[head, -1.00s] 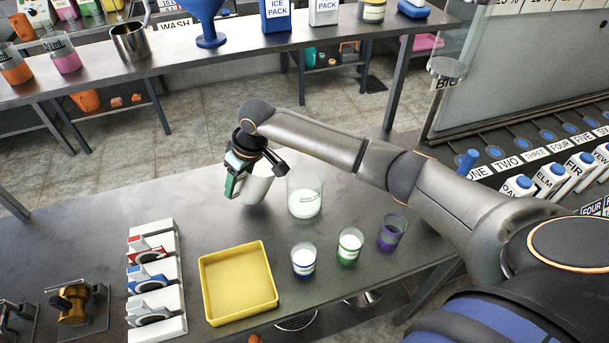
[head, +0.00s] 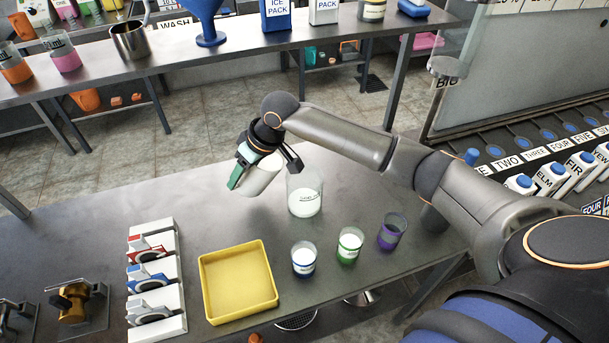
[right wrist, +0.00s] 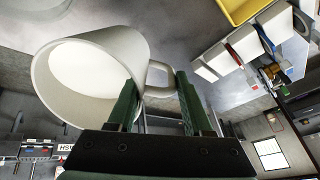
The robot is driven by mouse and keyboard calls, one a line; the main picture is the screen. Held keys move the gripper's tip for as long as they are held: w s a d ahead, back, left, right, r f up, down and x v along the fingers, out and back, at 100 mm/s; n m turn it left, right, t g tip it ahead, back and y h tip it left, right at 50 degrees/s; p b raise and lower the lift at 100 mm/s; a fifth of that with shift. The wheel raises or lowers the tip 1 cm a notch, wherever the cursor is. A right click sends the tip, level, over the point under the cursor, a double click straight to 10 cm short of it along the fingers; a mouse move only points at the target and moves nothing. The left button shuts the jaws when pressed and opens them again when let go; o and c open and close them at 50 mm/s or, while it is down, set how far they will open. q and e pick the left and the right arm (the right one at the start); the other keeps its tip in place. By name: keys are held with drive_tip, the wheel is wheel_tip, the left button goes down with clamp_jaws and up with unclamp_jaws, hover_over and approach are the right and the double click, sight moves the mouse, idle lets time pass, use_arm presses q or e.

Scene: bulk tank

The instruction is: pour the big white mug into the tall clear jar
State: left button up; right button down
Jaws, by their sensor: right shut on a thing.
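The big white mug (head: 262,179) is held by my right gripper (head: 243,172), a little above the table and just left of the jar. In the right wrist view the mug (right wrist: 118,62) is tilted, with white liquid inside. The gripper's green fingers (right wrist: 160,100) are at its handle. The tall clear jar (head: 305,193) stands upright on the table with white contents in its lower part. I cannot tell whether the mug touches the jar's rim, and no stream shows. My left gripper is out of view.
A yellow tray (head: 238,282) lies in front of the mug. Three small cups with blue (head: 304,260), green (head: 350,244) and purple (head: 392,231) bases stand to the right. Red and blue handled devices (head: 153,285) stand at left. The table left of the mug is clear.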

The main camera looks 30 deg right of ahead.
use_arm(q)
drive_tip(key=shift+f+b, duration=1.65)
use_arm(e)
drive_tip(key=shift+s+d+r+t+y, duration=0.2)
drive_tip(key=shift+r+y, duration=0.05)
drive_tip(key=shift+r, duration=0.25)
drive_tip(key=shift+s+d+r+t+y, duration=0.15)
drive_tip(key=shift+d+r+t+y, duration=0.1)
drive_tip(key=shift+r, duration=0.3)
drive_tip(key=shift+s+d+r+t+y, duration=0.15)
drive_tip(key=shift+s+d+r+y, duration=0.05)
drive_tip(key=shift+r, duration=0.3)
drive_tip(key=shift+s+d+f+t+y+b, duration=0.3)
drive_tip(key=shift+t+y+b, duration=0.35)
drive_tip(key=shift+b, duration=2.65)
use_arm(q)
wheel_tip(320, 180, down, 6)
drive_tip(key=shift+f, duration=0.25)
use_arm(e)
drive_tip(key=shift+r, duration=0.25)
use_arm(q)
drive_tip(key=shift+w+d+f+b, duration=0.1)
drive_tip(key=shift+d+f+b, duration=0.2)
drive_tip(key=shift+b, duration=0.1)
use_arm(e)
drive_tip(key=shift+s+d+r+t+y, duration=0.15)
drive_tip(key=shift+d+r+t+y, duration=0.05)
drive_tip(key=shift+r+t+y, duration=0.3)
